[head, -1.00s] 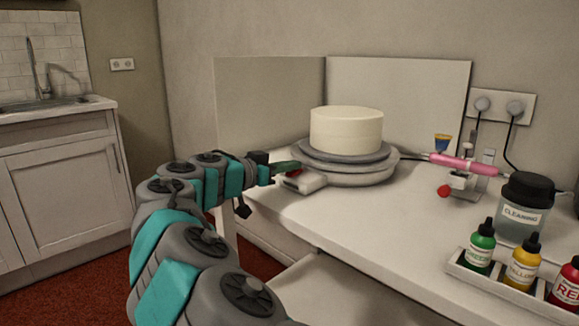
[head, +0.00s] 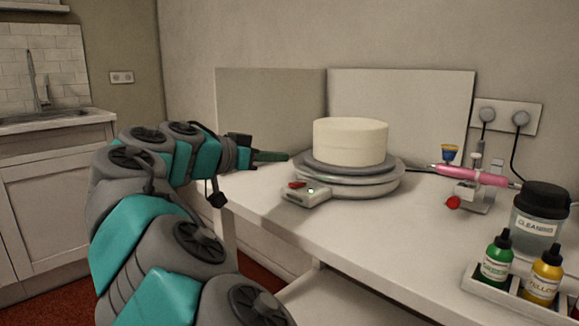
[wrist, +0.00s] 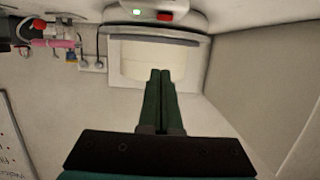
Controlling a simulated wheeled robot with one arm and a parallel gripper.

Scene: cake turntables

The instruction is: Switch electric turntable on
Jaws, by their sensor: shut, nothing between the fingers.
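The electric turntable (head: 352,185) stands on the white table, with a plain cream cake (head: 350,141) on its grey plate. Its control box (head: 306,196) sticks out at the front left, with a red switch (head: 297,185) and a lit green light (head: 311,191). The wrist view also shows the red switch (wrist: 165,17) and the lit green light (wrist: 137,12) at the top. My gripper (head: 286,156) is shut and empty, above and a little left of the control box, apart from it. Its two green fingers (wrist: 160,72) lie together in the wrist view, with the cake behind them.
A pink airbrush (head: 470,174) on a stand is right of the turntable. A cleaning jar (head: 537,226) and a tray of colour bottles (head: 495,260) stand at the right. Grey and white panels (head: 400,115) rise behind the cake. The table front is clear.

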